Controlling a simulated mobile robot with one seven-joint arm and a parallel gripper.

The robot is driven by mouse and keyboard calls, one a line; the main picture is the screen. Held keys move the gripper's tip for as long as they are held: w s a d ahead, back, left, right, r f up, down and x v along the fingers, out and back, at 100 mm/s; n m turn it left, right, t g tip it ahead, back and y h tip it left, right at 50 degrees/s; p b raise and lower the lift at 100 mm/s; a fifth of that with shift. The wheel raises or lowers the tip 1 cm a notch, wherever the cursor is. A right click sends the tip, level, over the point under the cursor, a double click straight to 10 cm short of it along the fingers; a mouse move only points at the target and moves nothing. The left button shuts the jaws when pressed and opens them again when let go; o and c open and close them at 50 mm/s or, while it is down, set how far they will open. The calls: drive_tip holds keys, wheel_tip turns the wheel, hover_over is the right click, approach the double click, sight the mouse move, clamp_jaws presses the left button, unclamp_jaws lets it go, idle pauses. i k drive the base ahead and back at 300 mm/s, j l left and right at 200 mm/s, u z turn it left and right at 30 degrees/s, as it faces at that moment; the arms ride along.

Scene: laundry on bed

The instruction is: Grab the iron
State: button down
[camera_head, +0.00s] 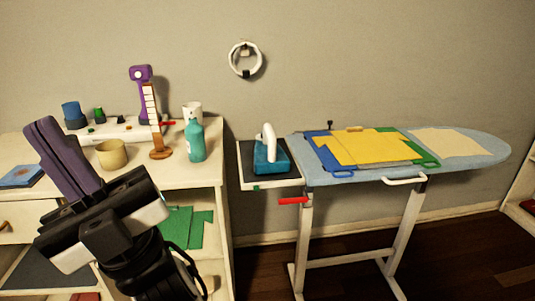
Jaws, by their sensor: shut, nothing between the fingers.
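The iron (271,154) has a teal body and a white upright handle. It stands on a dark pad on the white side shelf (272,186) at the left end of the ironing board. My gripper (42,127) is in the left foreground, with its dark purple fingers together, pointing up and to the left. It is empty and well to the left of the iron, apart from it. Nothing hides the iron's handle.
The blue ironing board (470,147) carries a folded yellow shirt (370,147) and a beige cloth (450,142). A white cabinet (190,176) at left holds a teal bottle (195,140), a tan cup (111,154) and a purple device (140,95). A red lever (292,201) juts out below the iron shelf.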

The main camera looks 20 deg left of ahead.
sight(269, 157)
drive_tip(key=i+l+u, duration=0.15)
drive_tip(key=u, duration=1.05)
drive_tip(key=i+l+u, duration=0.15)
drive_tip(key=l+u, duration=0.15)
drive_tip(key=l, duration=0.15)
drive_tip(key=i+l+u, duration=0.1)
drive_tip(key=l+u, duration=0.25)
drive_tip(key=l, duration=0.15)
drive_tip(key=l+u, duration=0.3)
drive_tip(key=l, duration=0.7)
drive_tip(key=l+u, duration=0.1)
drive_tip(key=l, duration=0.95)
drive_tip(key=i+l, duration=0.15)
drive_tip(key=l, duration=0.15)
drive_tip(key=i+l, duration=0.15)
drive_tip(key=l, duration=0.2)
drive_tip(key=i+l, duration=0.15)
drive_tip(key=l, duration=0.15)
